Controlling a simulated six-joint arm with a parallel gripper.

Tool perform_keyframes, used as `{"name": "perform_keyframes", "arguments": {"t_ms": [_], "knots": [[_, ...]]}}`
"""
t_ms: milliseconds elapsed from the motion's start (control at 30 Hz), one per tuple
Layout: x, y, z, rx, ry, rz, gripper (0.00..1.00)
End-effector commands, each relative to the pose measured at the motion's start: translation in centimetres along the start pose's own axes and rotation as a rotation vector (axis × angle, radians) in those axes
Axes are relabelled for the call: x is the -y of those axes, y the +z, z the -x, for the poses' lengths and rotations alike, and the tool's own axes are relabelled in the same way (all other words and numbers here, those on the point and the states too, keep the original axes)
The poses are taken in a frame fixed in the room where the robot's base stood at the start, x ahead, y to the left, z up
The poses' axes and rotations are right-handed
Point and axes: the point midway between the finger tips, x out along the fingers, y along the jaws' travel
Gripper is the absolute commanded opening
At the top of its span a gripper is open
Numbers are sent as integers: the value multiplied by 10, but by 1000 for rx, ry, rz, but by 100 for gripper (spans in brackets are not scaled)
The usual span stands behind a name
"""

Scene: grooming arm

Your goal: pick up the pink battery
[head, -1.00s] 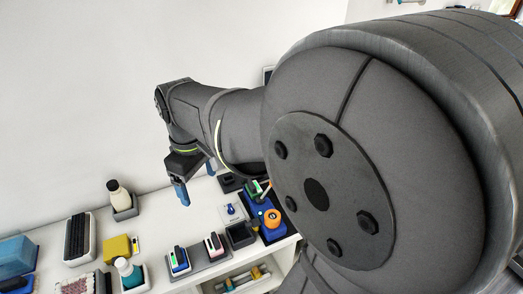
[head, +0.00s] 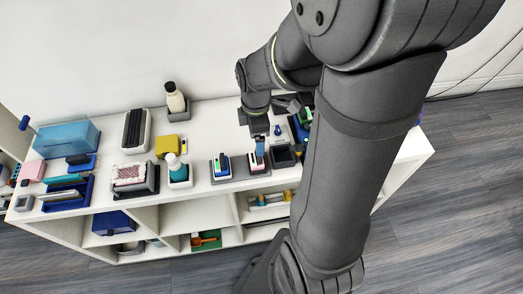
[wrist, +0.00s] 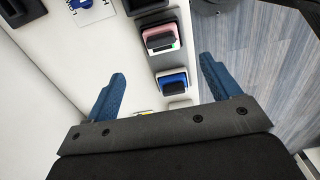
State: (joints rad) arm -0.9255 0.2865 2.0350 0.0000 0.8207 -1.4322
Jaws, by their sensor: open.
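The pink battery (wrist: 161,40) stands in a grey dock, ahead of my fingers in the wrist view. It has a dark top and a small green mark. In the head view the pink battery (head: 254,163) shows just below my gripper (head: 260,146), which partly covers it.
A dark square holder (head: 282,156) stands right of the dock. A teal bottle (head: 177,168), a yellow block (head: 167,145) and a cream bottle (head: 175,98) stand to the left. The shelf's front edge lies close to the dock, with floor beyond.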

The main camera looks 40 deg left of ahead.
Motion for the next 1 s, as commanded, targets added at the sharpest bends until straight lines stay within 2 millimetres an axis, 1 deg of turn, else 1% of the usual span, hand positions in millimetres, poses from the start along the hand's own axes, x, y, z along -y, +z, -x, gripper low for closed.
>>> {"name": "perform_keyframes", "arguments": {"t_ms": [33, 100, 233, 533, 800, 1000], "knots": [[1, 0, -10, 1, -5, 0, 82], [1, 0, -23, 1, -5, 0, 82], [1, 0, -40, 1, -4, -1, 82], [1, -1, -58, 0, -1, -1, 82], [3, -2, -92, 0, -3, -1, 82], [3, -2, -103, 0, -1, -1, 82]]}}
